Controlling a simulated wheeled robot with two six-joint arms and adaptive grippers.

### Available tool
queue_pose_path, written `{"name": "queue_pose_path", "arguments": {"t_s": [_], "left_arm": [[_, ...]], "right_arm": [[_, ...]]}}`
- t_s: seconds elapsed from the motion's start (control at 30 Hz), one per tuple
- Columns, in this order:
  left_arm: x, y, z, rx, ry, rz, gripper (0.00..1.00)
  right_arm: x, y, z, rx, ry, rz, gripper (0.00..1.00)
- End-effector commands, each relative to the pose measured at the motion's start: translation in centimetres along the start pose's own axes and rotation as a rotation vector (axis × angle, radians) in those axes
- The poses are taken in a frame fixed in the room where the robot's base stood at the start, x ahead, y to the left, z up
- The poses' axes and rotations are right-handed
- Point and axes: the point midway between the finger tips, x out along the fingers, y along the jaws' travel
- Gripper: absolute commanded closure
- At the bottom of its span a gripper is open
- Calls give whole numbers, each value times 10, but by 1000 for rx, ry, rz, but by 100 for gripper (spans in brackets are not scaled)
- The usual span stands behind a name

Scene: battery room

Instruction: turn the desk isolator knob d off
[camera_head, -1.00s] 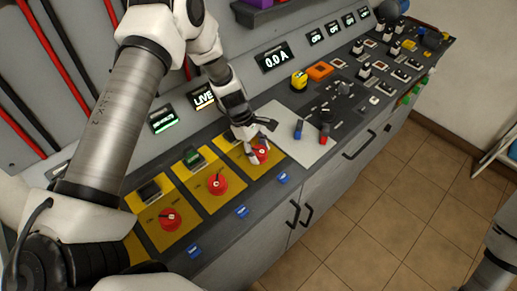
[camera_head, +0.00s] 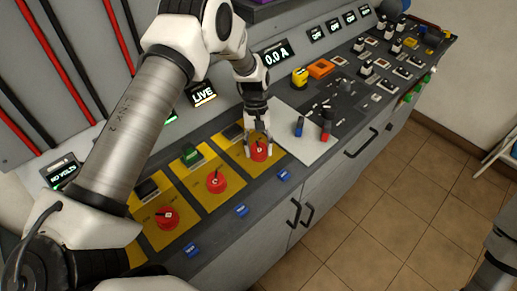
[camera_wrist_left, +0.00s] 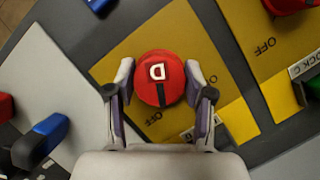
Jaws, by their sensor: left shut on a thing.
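Knob D (camera_head: 259,151) is a round red knob on a yellow plate (camera_head: 233,147) of the sloping desk. In the left wrist view the knob (camera_wrist_left: 158,66) shows a white letter D and a black pointer mark toward the bottom of the picture. My right gripper is not in view.
Red knob C (camera_head: 216,182) and another red knob (camera_head: 167,218) sit on yellow plates to the left. A pale panel with a blue-tipped lever (camera_head: 298,128) and a red-tipped lever (camera_head: 325,136) lies to the right. A lit LIVE display (camera_head: 203,95) is behind. Open floor lies in front.

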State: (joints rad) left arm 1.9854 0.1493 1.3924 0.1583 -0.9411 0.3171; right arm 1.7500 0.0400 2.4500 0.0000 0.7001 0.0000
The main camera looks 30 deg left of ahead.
Motion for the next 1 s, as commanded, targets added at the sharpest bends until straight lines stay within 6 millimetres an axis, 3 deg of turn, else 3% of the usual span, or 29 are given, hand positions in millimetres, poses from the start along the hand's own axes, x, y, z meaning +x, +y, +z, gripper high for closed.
{"name": "queue_pose_path", "arguments": {"t_s": [0.4, 1.0], "left_arm": [[4, -1, 1, 246, -14, -104, 82], [3, -1, 1, 303, -16, -127, 82]], "right_arm": [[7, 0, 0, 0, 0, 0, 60], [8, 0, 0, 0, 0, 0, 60]]}}
